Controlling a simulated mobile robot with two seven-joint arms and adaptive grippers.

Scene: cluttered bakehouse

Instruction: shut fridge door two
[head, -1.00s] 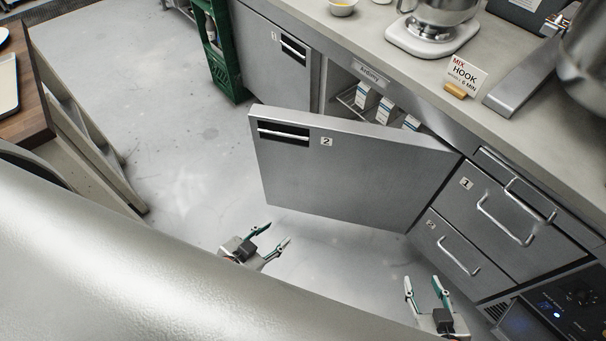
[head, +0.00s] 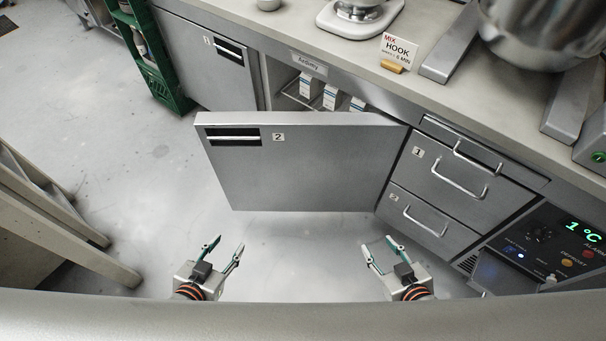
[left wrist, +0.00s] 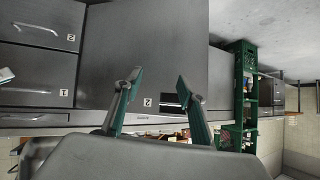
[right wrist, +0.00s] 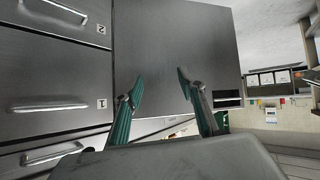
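Fridge door two (head: 300,165) is a grey steel door with a "2" label and a dark recessed handle (head: 233,137) at its upper left. It stands ajar, hinged at its right side, with cartons showing in the opening behind it. My left gripper (head: 224,248) is open and empty, in front of the door and below its lower edge in the head view. My right gripper (head: 379,249) is open and empty, in front of the door's hinge side. The door also fills the middle of the left wrist view (left wrist: 145,60) and the right wrist view (right wrist: 175,60). Neither gripper touches it.
Door one (head: 205,62) is shut to the left. Drawers (head: 455,180) stand right of door two, with a control panel (head: 550,245) beyond. A green crate stack (head: 150,65) and a wooden-legged table (head: 60,215) stand left. The floor before the door is clear.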

